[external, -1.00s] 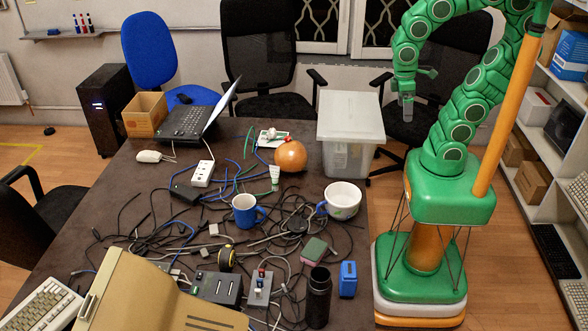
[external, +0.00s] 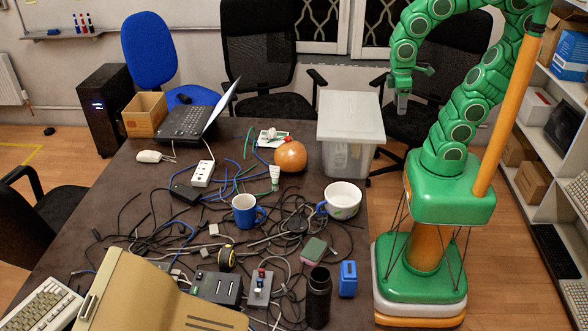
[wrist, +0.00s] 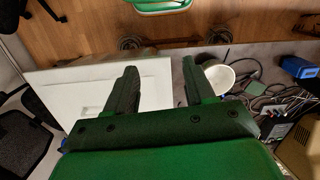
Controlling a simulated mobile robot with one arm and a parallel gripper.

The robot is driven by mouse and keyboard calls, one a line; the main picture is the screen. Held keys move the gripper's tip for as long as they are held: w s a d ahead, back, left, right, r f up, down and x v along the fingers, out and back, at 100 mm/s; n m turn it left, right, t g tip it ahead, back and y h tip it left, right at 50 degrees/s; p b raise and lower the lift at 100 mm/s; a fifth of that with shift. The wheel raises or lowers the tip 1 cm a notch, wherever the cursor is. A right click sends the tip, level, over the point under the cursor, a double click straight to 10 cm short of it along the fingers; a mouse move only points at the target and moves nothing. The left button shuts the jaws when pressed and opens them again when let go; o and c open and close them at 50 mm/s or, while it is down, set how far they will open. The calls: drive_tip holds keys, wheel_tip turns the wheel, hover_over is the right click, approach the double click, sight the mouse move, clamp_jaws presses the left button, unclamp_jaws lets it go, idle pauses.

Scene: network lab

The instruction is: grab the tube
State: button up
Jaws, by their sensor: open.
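My gripper (external: 402,104) hangs high to the right of the table, beside the translucent box and well away from the tube. In the wrist view my gripper (wrist: 159,66) has its two fingers spread, with nothing between them.
The translucent lidded box (external: 350,120) is at the table's right edge; its lid (wrist: 95,90) fills the wrist view's left. The orange pot (external: 291,156), white cup (external: 343,200) and blue mug (external: 244,210) surround the tube. Tangled cables (external: 150,215) cover the table's middle.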

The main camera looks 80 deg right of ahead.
drive_tip(key=w+d+r+n+t+h, duration=0.15)
drive_tip(key=w+r+n+t, duration=0.35)
drive_tip(key=w, duration=0.9)
drive_tip(key=w+d+r+n+t+h, duration=0.1)
drive_tip(key=w+r+n+h, duration=0.15)
drive_tip(key=w+r, duration=0.75)
drive_tip(key=n+t+h, duration=0.5)
drive_tip(key=n, duration=0.8)
hover_over(278, 176)
drive_tip(key=s+d, duration=0.1)
drive_tip(key=d, duration=0.1)
wheel_tip(278, 176, down, 29)
drive_tip(key=a+f+n, duration=0.1)
drive_tip(key=f+n, duration=0.1)
drive_tip(key=f, duration=0.2)
drive_tip(key=s+a+f+n+t+y, duration=0.1)
drive_tip(key=f+n, duration=0.2)
drive_tip(key=f, duration=0.1)
drive_tip(key=s+a+f+n, duration=0.1)
drive_tip(key=f+n, duration=0.1)
drive_tip(key=f, duration=0.2)
drive_tip(key=shift+s+a+f+n+t+y, duration=0.1)
drive_tip(key=shift+s+a+n+t+y, duration=0.2)
drive_tip(key=shift+y, duration=0.1)
drive_tip(key=shift+f, duration=0.35)
drive_tip(key=shift+x, duration=1.3)
drive_tip(key=shift+a+x, duration=0.25)
drive_tip(key=shift+x, duration=2.4)
drive_tip(key=shift+w+a+r, duration=0.1)
